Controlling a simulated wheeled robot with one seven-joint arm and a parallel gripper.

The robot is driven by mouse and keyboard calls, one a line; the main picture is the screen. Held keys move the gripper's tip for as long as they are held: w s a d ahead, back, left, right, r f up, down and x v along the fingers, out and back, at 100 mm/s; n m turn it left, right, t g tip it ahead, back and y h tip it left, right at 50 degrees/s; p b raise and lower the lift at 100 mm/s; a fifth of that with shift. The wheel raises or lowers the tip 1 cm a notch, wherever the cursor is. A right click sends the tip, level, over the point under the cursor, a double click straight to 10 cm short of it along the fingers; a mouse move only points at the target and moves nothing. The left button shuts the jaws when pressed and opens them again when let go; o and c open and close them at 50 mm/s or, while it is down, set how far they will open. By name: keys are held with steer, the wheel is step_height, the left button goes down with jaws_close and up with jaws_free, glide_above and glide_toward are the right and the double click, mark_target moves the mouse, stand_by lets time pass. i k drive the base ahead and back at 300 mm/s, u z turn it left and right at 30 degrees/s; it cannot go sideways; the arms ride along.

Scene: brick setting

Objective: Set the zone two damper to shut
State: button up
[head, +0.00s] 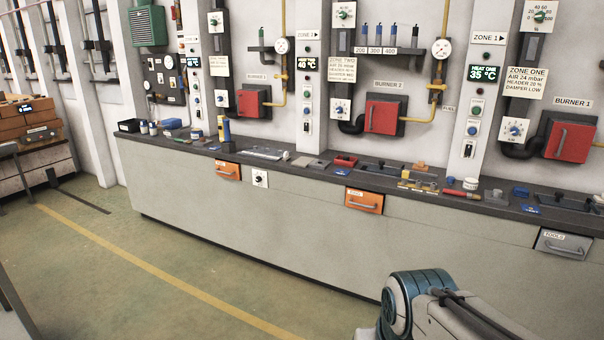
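The ZONE 2 sign (309,35) is high on a pillar, its arrow pointing right. Right of it hangs the ZONE TWO card (343,69), its small text hard to read. Above the card is a white dial with a green centre (344,14); below it is a white dial with a blue knob (340,109). A black bent pipe (352,127) runs from there to the red burner two door (382,116). A dark fitting (383,166) lies on the bench below. I cannot tell which part is the damper, or its setting. My gripper is not in view; only part of my arm shows.
A long grey bench (240,201) with a dark top runs along the wall, cluttered with small items. Orange drawers (364,201) and a grey TOOLS drawer (563,244) are in its front. The floor (160,262) before it is clear, with a yellow line.

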mark_target(376, 169)
steer(key=z, duration=0.05)
steer(key=i, duration=1.8)
steer(key=z, duration=0.35)
steer(key=i, duration=1.8)
steer(key=z, duration=0.25)
